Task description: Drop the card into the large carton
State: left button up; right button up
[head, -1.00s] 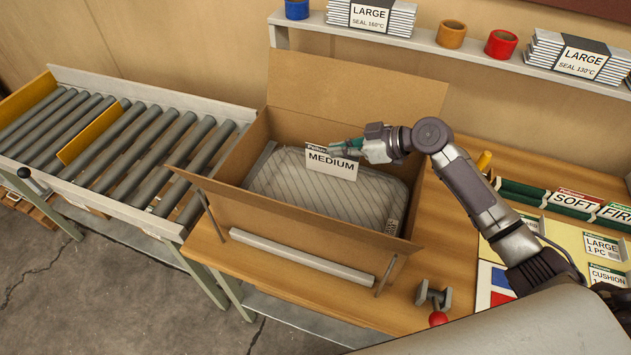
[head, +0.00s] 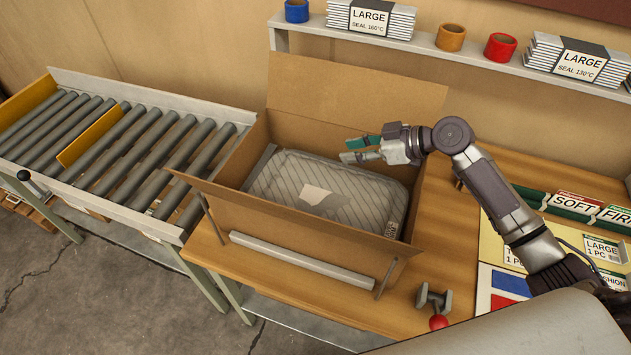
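The large carton (head: 312,218) stands open on the wooden bench with its flaps spread. A grey striped pillow in a clear wrap (head: 355,190) lies inside it. The card (head: 317,195) lies on top of the pillow, blank pale side showing, inside the carton. My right gripper (head: 352,149) is over the carton's right back part, above and to the right of the card. Its green-padded fingers are apart, with nothing between them. My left gripper is not in view.
A roller conveyor (head: 150,150) with yellow dividers adjoins the carton's left side. A shelf (head: 425,45) behind holds tape rolls and stacks of LARGE bags. Card holders (head: 575,205) and a red-knobbed lever (head: 437,305) are on the bench at right.

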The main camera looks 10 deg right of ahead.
jog(key=v, duration=0.8)
jog(key=shift+s, duration=0.1)
